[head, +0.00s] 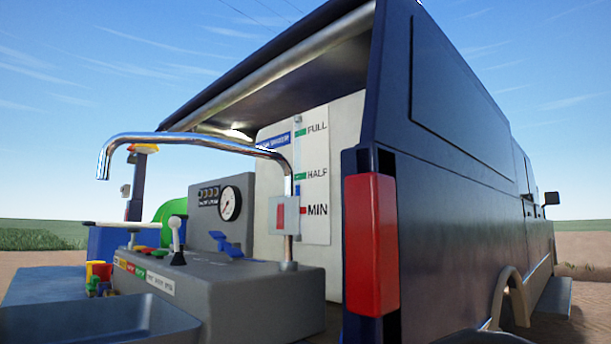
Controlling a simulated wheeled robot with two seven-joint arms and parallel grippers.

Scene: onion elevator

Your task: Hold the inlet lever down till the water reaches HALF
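A level gauge (314,170) on the white tank panel at the back of the van is marked FULL at the top, HALF in the middle and MIN at the bottom. Some blue shows in its narrow tube between MIN and HALF, but the exact water line is too small to tell. On the grey console (240,290) stand an upright lever with a white knob (175,224) and a blue lever (227,245). I cannot tell which is the inlet lever. Neither of my grippers is in view, and nothing touches these levers.
A chrome spout (200,138) arches over the console and a grey basin (100,318). A round dial (230,203) sits on a grey box behind. Small coloured parts (98,272) lie at the console's left. The van's dark side panel and red tail light (370,245) bound the right.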

